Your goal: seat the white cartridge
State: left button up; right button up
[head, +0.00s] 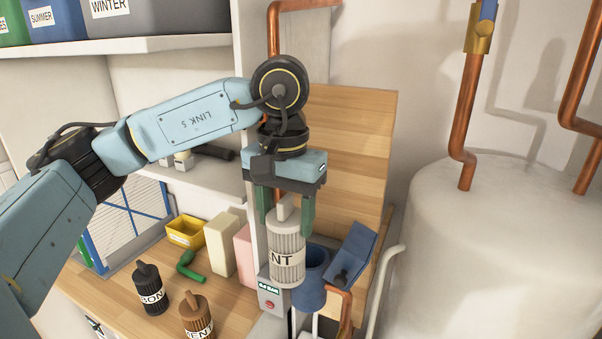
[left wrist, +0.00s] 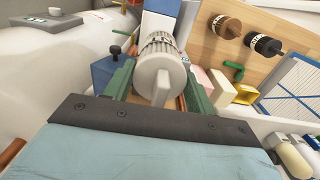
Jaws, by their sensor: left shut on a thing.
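In the left wrist view the cartridge (left wrist: 160,72) sits between my green fingers (left wrist: 158,90). A blue round housing (head: 313,278) with a raised blue lid (head: 351,252) stands just right of and behind the cartridge in the head view. My right gripper is not in view.
A black cartridge (head: 150,289) and a brown cartridge (head: 196,318) stand on the wooden counter (head: 112,290). A grey box with a red button (head: 270,297) is below the held cartridge. A yellow bin (head: 185,232) and green handle (head: 188,266) lie left. A white tank (head: 480,260) fills the right.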

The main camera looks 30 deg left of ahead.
pick_arm(q)
jog(key=shift+w+r, duration=0.2)
jog(key=shift+r, duration=0.35)
jog(key=shift+w, duration=0.15)
jog(key=shift+w+a+f+p, duration=0.1)
jog(key=shift+w+p, duration=0.1)
jog(key=shift+w, duration=0.25)
jog(key=shift+w+f+p, duration=0.1)
jog(key=shift+w+p, duration=0.05)
jog(key=shift+w, duration=0.3)
jog(key=w+f+p, duration=0.1)
jog(key=w, duration=0.6)
jog(key=shift+w+a+f, duration=0.15)
jog(key=shift+a+f, duration=0.1)
jog(key=shift+f, duration=0.05)
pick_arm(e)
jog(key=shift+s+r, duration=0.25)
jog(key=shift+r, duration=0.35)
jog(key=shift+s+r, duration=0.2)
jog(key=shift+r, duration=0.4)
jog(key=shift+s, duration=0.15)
